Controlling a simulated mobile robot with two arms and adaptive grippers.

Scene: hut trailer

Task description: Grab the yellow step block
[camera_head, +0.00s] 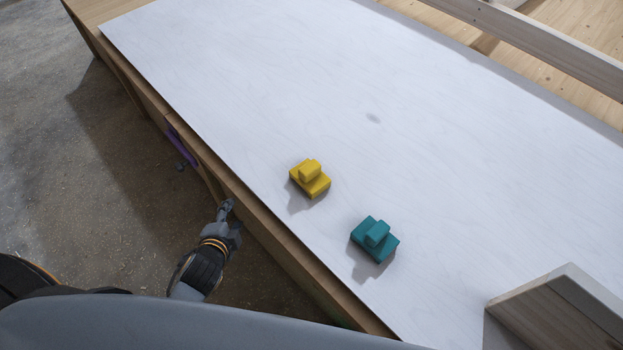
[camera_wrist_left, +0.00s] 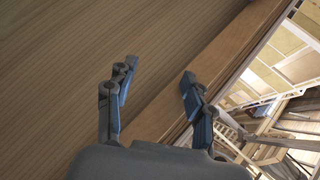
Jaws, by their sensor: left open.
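The yellow step block (camera_head: 311,178) is a small stepped piece on the white table top (camera_head: 330,90), near its front edge. My left gripper (camera_head: 226,207) is in front of the table's wooden edge, to the left of the yellow block and apart from it. In the left wrist view its two fingers (camera_wrist_left: 157,88) are spread with nothing between them, facing a wooden surface. The yellow block is not seen in that view. My right gripper is not in view.
A teal step block (camera_head: 375,239) sits to the right of and nearer than the yellow one. A wooden board piece (camera_head: 560,310) stands at the lower right. A purple item (camera_head: 181,146) shows at the table's front side. The table's middle and far left are clear.

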